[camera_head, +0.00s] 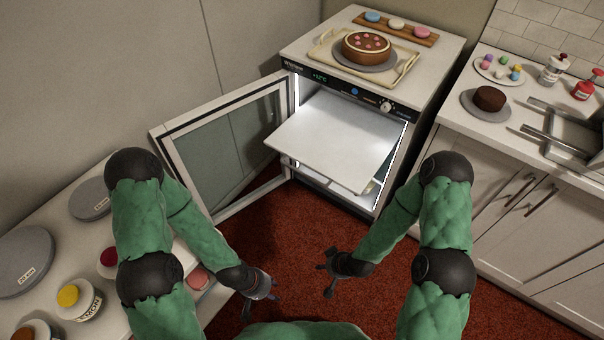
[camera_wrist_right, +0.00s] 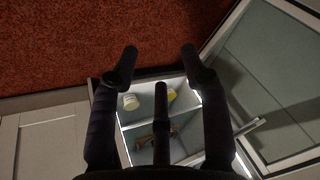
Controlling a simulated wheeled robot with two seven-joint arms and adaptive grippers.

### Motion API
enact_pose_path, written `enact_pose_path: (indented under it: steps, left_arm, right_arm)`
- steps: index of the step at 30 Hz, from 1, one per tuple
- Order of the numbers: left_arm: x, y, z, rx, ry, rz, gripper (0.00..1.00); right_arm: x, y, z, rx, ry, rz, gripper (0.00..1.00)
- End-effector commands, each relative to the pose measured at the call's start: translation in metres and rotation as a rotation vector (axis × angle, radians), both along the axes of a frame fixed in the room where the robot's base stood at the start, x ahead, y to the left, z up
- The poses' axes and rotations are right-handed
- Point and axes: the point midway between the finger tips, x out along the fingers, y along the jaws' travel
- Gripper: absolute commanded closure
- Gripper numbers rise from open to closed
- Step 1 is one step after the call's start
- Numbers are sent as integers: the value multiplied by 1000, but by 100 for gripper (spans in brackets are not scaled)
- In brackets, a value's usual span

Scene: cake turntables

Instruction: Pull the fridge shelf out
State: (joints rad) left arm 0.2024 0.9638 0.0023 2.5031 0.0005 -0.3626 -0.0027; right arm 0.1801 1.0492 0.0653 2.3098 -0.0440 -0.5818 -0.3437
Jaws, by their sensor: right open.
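The fridge (camera_head: 400,160) stands at the back centre with its glass door (camera_head: 225,145) swung open to the left. The white flat fridge shelf (camera_head: 335,140) sticks out of the front opening, well forward of the body, and looks level. My left gripper (camera_head: 263,298) is open and empty, low in front of the fridge and apart from the shelf. My right gripper (camera_head: 328,279) is open and empty, below and in front of the shelf, not touching it. In the right wrist view its spread fingers (camera_wrist_right: 160,62) appear over the lit fridge interior.
A cake (camera_head: 366,46) on a tray stands on the fridge top. Inside the fridge, a white jar (camera_wrist_right: 130,102) and a yellow item (camera_wrist_right: 171,95) show. Counters flank the fridge; the right one (camera_head: 460,120) has a dark cake. Red carpet (camera_head: 300,235) is clear between.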

Motion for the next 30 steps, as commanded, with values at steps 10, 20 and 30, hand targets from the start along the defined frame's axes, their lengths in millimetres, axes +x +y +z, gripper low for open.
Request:
enact_pose_path:
  steps: [10,20,30]
  left_arm:
    - [0,0,3,0,0,0,60]
    - [0,0,7,0,0,0,60]
    - [0,0,9,0,0,0,60]
  right_arm:
    - [111,16,-18,-233,-489,343,54]
    - [219,45,3,-809,-1106,708,54]
    - [248,66,44,-1432,-1416,812,54]
